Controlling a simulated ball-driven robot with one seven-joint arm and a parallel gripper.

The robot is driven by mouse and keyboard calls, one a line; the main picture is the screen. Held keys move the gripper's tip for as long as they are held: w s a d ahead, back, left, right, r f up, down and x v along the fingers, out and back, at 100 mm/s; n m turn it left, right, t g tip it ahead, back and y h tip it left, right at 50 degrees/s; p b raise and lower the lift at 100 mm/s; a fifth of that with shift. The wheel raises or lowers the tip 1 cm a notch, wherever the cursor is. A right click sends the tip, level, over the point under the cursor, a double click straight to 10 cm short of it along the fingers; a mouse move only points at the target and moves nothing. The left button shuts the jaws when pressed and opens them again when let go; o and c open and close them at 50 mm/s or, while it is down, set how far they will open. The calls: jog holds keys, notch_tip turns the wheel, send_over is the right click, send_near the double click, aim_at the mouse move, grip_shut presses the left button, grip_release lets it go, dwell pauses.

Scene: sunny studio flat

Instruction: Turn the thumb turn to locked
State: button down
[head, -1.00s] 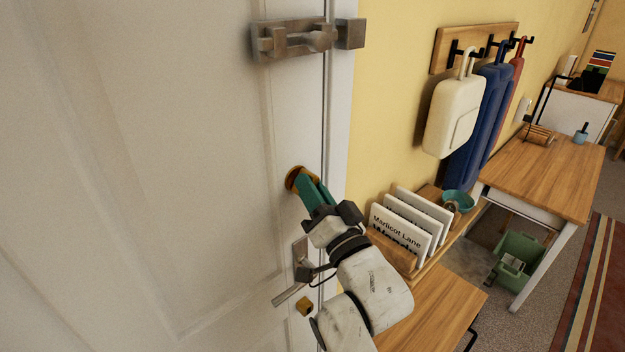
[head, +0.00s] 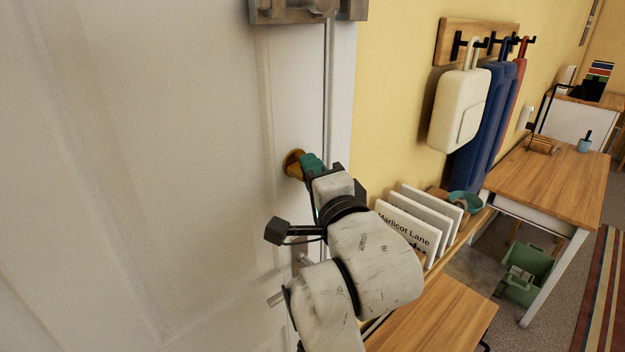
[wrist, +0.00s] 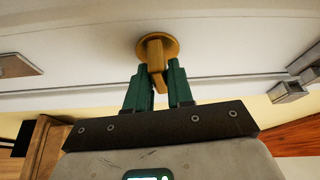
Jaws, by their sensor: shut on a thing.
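The brass thumb turn (head: 293,163) is mounted on the white door (head: 170,180), near its right edge. In the wrist view the thumb turn (wrist: 155,52) has a round plate with a narrow bar standing out from it. My gripper (head: 311,164) reaches it from the right, its green fingers mostly hidden by my wrist in the head view. In the wrist view my gripper (wrist: 160,78) has one finger on each side of the bar and is shut on it. The bar runs nearly up and down in that picture, slightly tilted. I cannot read a locked or unlocked mark.
A metal slide bolt (head: 300,10) is above on the door. The door handle (head: 277,298) is below, partly behind my arm. To the right are a letter rack (head: 415,228), a teal bowl (head: 465,203), hanging bags (head: 462,110) and a wooden table (head: 545,180).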

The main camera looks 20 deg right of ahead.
jog(key=shift+m+g, duration=0.3)
jog(key=shift+m, duration=0.5)
jog(key=c, duration=1.1)
grip_release()
jog(key=shift+s, duration=0.1)
jog(key=s, duration=0.3)
jog(key=s+b, duration=0.1)
jog(key=s, duration=0.6)
jog(key=shift+s+a, duration=0.3)
jog(key=shift+a, duration=0.05)
